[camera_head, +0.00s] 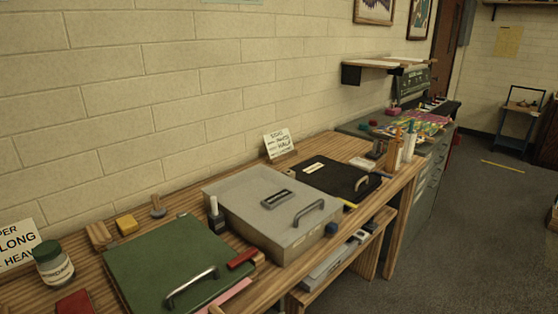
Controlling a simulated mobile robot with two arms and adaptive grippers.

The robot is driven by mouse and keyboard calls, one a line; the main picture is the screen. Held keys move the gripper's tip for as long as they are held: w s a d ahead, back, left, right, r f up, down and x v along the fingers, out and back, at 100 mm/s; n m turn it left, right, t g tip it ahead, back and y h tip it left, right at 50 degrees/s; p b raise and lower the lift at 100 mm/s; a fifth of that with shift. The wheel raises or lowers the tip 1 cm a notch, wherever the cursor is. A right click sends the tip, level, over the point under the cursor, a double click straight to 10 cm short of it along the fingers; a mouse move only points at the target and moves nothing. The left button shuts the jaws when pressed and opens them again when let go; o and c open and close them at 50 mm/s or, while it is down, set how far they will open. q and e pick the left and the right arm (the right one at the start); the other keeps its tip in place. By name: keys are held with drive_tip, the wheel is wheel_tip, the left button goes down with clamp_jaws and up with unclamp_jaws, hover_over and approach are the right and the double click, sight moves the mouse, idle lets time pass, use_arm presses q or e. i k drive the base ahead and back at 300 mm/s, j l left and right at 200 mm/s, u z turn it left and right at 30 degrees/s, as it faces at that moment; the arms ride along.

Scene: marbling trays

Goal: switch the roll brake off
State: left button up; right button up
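I cannot pick out a roll brake or a brake switch with certainty in the head view. A long wooden bench (95,232) runs along the wall. A green lid or board with a metal handle (150,255) lies at its near end. A grey box with a handle and a label holder (238,190) sits in the middle, and a flat black case with a handle (318,180) lies beyond it. Neither of my grippers shows, so their state is hidden.
A jar with a green lid (54,268), a yellow block (126,225), a dark white-topped bottle (216,218) and a red block (242,259) crowd the bench. A low shelf (335,262) is underneath. A wall shelf (385,64) juts out. Open floor (470,240) lies right.

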sight(380, 149)
drive_tip(key=i+l, duration=0.25)
drive_tip(key=i, duration=0.15)
drive_tip(key=i+l+u, duration=0.25)
drive_tip(key=l, duration=1.85)
drive_tip(key=k+l+u, duration=0.1)
drive_tip(key=l+u, duration=0.15)
drive_tip(key=l, duration=1.8)
